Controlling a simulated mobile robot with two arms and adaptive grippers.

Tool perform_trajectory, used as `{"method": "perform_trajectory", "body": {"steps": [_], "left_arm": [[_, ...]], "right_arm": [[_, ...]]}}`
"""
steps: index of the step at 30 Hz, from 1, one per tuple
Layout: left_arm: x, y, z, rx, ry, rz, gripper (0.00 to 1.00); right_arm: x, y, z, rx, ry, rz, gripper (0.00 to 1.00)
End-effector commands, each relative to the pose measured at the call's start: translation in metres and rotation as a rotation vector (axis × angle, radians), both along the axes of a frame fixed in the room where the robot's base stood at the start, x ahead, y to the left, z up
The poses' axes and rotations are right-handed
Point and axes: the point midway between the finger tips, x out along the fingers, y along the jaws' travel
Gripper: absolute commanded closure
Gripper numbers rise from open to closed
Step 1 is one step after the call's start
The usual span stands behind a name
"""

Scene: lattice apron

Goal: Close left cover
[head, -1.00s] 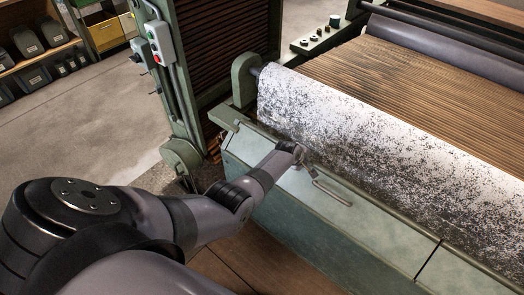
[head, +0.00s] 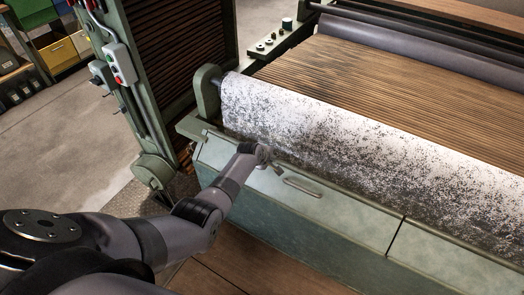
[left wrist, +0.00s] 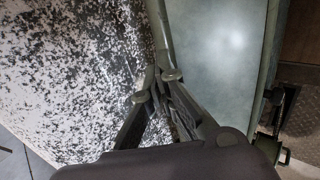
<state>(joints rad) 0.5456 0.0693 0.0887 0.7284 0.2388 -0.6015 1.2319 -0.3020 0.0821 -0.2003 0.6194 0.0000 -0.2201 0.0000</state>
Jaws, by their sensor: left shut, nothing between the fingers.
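The left cover (head: 262,203) is a pale green metal panel with a bar handle (head: 302,188), along the machine's front below the speckled roller (head: 330,130). In the left wrist view, the cover (left wrist: 225,60) fills the right side and the roller (left wrist: 75,60) the left. My left gripper (head: 269,159) is at the cover's upper edge, left of and above the handle, close to the roller. Its fingers (left wrist: 157,87) are shut with nothing held, over the rail between roller and cover. Contact with the cover cannot be told. My right gripper is out of view.
A second green cover section (head: 455,265) continues to the right past a seam. A green upright with a switch box (head: 121,63) stands at the left of the machine. Wooden boards (head: 240,270) lie in front. Open concrete floor (head: 60,145) is at the left.

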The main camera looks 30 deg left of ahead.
Motion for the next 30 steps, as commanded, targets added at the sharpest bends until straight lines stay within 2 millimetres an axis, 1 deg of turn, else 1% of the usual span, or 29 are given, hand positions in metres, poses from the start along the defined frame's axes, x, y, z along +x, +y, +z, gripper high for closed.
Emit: {"method": "perform_trajectory", "body": {"steps": [1,4,7,12,17,21,26,29,30], "left_arm": [[-0.006,0.000,0.010,0.001,0.000,0.001,1.00],[-0.014,0.001,0.021,0.001,0.000,-0.001,1.00],[-0.023,0.002,0.034,0.001,0.000,0.001,1.00],[-0.036,0.002,0.052,0.001,0.000,0.001,1.00],[-0.044,0.003,0.064,0.000,0.001,0.000,1.00],[-0.048,0.004,0.068,0.000,0.002,0.000,1.00],[-0.049,0.004,0.069,0.000,0.003,0.000,1.00],[-0.056,0.002,0.057,0.020,0.017,-0.021,1.00],[-0.063,0.001,0.046,0.040,0.030,-0.043,1.00]], "right_arm": [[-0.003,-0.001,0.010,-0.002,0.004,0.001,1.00],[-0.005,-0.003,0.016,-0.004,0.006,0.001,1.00],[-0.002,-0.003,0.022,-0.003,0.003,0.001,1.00],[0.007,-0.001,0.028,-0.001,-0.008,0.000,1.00],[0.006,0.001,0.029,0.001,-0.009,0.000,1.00],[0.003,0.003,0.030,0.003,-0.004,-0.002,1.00],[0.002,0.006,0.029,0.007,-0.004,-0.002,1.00],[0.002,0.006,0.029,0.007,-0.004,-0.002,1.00],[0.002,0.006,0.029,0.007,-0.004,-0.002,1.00]]}}
